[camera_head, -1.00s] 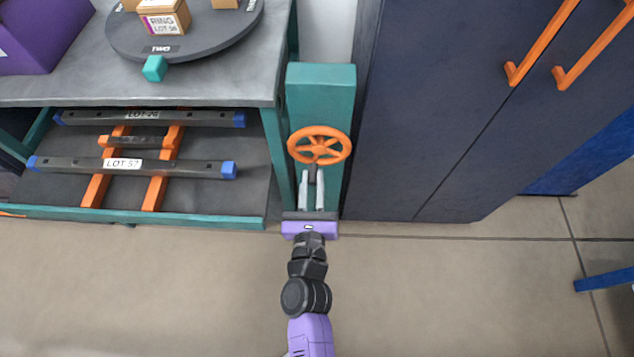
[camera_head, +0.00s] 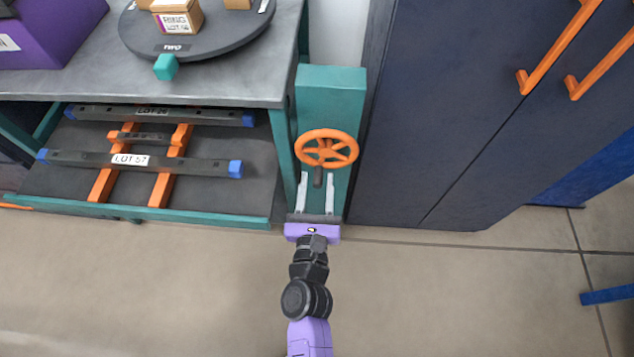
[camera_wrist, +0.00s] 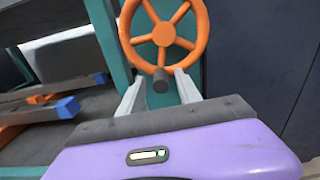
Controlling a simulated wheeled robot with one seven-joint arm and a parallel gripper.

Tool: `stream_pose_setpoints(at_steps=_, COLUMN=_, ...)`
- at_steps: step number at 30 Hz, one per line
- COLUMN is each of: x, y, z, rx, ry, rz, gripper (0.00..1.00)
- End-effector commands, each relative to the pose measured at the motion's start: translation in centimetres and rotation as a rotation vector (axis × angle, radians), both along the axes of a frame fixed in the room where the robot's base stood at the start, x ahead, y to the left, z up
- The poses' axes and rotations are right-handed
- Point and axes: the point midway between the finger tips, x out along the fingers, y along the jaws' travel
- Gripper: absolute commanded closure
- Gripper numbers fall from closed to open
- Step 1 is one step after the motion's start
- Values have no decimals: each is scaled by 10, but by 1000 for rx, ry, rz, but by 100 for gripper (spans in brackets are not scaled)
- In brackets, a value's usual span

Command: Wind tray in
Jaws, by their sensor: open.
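An orange handwheel (camera_head: 327,149) with spokes is mounted on a teal post (camera_head: 331,80) beside the bench. A dark crank knob (camera_head: 318,177) sticks out from the wheel's lower edge. My gripper (camera_head: 317,180) is open, its two pale fingers standing on either side of the knob and a little short of it or level with it. In the wrist view the wheel (camera_wrist: 164,32) is at the top and the knob (camera_wrist: 160,80) shows between the fingertips. The tray (camera_head: 230,221), with a teal front edge, sits under the bench and carries dark bars on orange rails.
A bar labelled LOT 57 (camera_head: 140,163) lies across the rails, with another bar (camera_head: 160,115) behind. A round turntable (camera_head: 200,45) with boxes stands on the bench top. A dark cabinet (camera_head: 440,110) with orange handles stands close on the right. The floor in front is clear.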

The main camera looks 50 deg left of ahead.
Motion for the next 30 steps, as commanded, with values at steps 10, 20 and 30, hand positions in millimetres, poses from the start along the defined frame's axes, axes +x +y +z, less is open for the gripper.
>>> stream_pose_setpoints(at_steps=10, x=-13, y=-16, z=-3, rx=2, ry=2, rz=-2, gripper=59)
stream_pose_setpoints(at_steps=20, x=-44, y=-49, z=-3, rx=1, ry=2, rz=1, gripper=59)
stream_pose_setpoints(at_steps=30, x=-51, y=-59, z=0, rx=-1, ry=-1, rz=1, gripper=59)
